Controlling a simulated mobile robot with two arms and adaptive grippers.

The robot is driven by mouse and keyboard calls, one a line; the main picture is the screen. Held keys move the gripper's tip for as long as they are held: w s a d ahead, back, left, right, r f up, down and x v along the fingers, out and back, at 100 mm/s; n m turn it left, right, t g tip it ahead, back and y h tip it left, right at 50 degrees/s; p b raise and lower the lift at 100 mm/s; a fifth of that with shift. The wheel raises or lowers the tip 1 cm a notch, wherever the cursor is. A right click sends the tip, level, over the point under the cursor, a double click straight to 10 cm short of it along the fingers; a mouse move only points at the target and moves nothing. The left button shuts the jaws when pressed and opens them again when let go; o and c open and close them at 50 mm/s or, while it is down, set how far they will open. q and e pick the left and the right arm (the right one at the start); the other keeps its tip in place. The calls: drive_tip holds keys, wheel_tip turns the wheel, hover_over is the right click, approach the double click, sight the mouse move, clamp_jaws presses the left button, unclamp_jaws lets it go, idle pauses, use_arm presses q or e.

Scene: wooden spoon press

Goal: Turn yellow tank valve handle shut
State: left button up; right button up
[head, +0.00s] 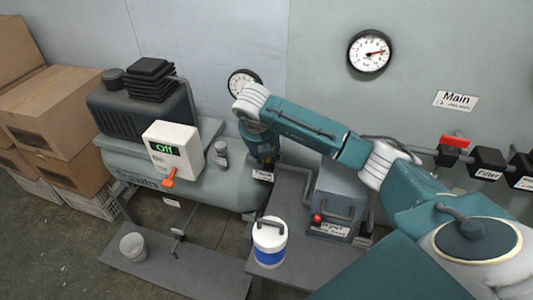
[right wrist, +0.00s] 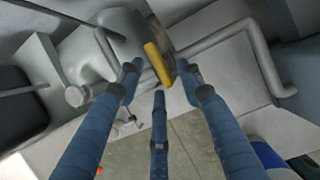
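The yellow valve handle (right wrist: 158,64) shows in the right wrist view as a slanted bar in front of the end of the grey tank (right wrist: 128,38). My right gripper (right wrist: 160,78) has its blue fingers spread, with one fingertip on each side of the handle and a third below it. The right fingertip is close to the handle; I cannot tell whether it touches. In the head view my right gripper (head: 264,160) points down at the right end of the tank (head: 200,185), and the handle is hidden there. My left gripper is not in view.
A grey pipe (right wrist: 235,38) bends close to the handle on the right. A white switch box (head: 173,148) reading "Off" with an orange lever stands left of my gripper. A white and blue canister (head: 269,242) and a grey box (head: 340,195) stand nearby. Cardboard boxes (head: 62,115) are far left.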

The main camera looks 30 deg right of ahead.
drive_tip(key=v, duration=1.2)
drive_tip(key=shift+w, duration=0.1)
